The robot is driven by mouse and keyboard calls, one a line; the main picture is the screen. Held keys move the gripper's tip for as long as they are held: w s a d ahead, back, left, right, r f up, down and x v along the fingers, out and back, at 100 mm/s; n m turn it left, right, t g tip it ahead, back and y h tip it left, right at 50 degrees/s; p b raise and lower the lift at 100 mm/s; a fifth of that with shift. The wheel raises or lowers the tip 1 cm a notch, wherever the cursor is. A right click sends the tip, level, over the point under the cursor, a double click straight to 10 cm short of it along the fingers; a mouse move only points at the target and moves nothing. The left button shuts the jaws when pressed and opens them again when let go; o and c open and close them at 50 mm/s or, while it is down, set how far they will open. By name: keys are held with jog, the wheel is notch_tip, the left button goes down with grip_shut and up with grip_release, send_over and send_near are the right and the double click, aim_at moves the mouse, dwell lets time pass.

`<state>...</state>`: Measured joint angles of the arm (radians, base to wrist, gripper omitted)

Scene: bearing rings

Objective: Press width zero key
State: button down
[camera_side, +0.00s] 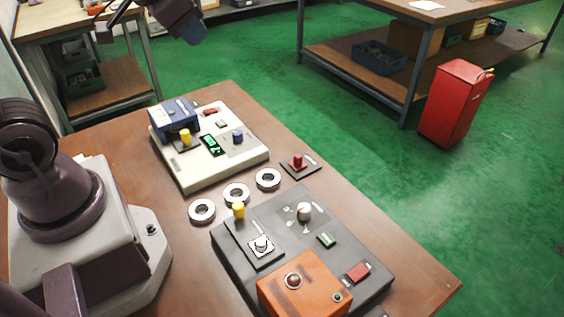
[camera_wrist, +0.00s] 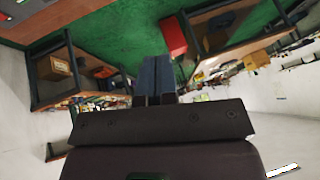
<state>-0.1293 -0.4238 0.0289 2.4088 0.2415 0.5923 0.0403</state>
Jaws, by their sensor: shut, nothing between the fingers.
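The pale machine (camera_side: 190,176) stands at the far end of the brown table. It carries a blue block (camera_side: 171,113), a yellow knob (camera_side: 186,136), a lit green display (camera_side: 212,146), a blue knob (camera_side: 238,137), a red key (camera_side: 211,111) and a small light key (camera_side: 222,124). The key labels are too small to read, so I cannot tell which is the width zero key. My gripper (camera_wrist: 156,62) is shut and empty. In the side view it (camera_side: 192,36) is at the top edge, high above and apart from the machine.
Three bearing rings (camera_side: 203,219) lie in a row between the machines. A red button (camera_side: 298,161) on a dark plate is to their right. A dark machine (camera_side: 228,248) with an orange box (camera_side: 320,297) stands in front. A red bin (camera_side: 456,100) stands on the green floor.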

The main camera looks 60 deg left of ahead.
jog(key=s+d+r+h, duration=0.1)
jog(key=s+d+h, duration=0.1)
jog(key=s+d, duration=0.4)
jog(key=shift+s+d+r+g+h, duration=0.2)
jog(key=shift+s+d+g+h, duration=0.15)
jog(key=shift+s, duration=0.5)
jog(key=n+g, duration=0.6)
jog(key=n, duration=1.1)
send_over(221, 123)
notch_tip(221, 123, down, 18)
jog(key=r, duration=0.1)
jog(key=shift+a+f+n, duration=0.15)
jog(key=shift+n, duration=0.55)
notch_tip(221, 123, down, 14)
jog(key=shift+f, duration=0.1)
